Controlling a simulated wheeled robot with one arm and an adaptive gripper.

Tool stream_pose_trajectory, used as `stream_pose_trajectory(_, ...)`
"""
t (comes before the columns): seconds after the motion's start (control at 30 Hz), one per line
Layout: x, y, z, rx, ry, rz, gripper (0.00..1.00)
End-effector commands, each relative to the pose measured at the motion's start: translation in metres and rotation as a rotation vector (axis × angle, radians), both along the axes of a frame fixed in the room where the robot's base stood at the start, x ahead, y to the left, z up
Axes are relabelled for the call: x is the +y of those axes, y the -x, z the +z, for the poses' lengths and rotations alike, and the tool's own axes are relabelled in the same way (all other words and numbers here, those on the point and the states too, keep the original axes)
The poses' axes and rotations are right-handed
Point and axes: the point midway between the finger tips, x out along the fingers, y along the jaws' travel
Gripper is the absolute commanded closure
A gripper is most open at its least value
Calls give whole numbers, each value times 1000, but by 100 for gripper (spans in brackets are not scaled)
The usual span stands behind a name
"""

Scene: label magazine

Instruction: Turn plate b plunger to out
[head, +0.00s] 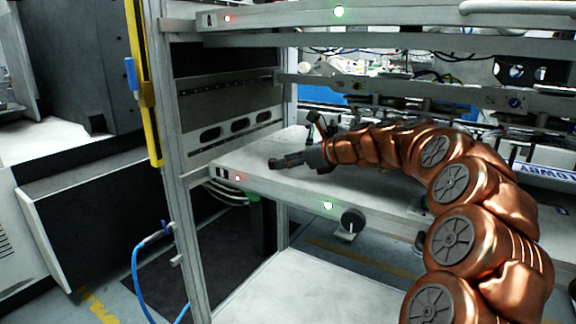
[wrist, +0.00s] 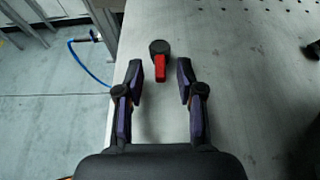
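In the wrist view a black round knob with a red lever, which looks like the plunger (wrist: 160,68), stands on a pale metal plate (wrist: 215,90). The red part points down the picture toward my gripper. My gripper (wrist: 160,75) is open, with one dark finger on each side of the red part and a gap on both sides. In the head view my gripper (head: 293,142) is over the lower plate (head: 235,158), reaching left. I cannot make out the plunger there. The lower plate's label is too small to read.
An upper shelf plate (head: 270,15) marked A runs above my arm. A frame post (head: 178,160) stands at the left. A blue hose (head: 137,265) hangs at the left. The lower plate's top is mostly clear.

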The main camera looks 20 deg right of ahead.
Motion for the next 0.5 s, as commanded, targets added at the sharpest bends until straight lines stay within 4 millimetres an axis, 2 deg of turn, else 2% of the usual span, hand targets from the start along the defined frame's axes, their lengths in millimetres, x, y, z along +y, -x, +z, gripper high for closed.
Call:
stream_pose_trajectory(0.27,1,-2,0,-1,1,0,62)
stream_pose_trajectory(0.5,1,-2,0,-1,1,0,85)
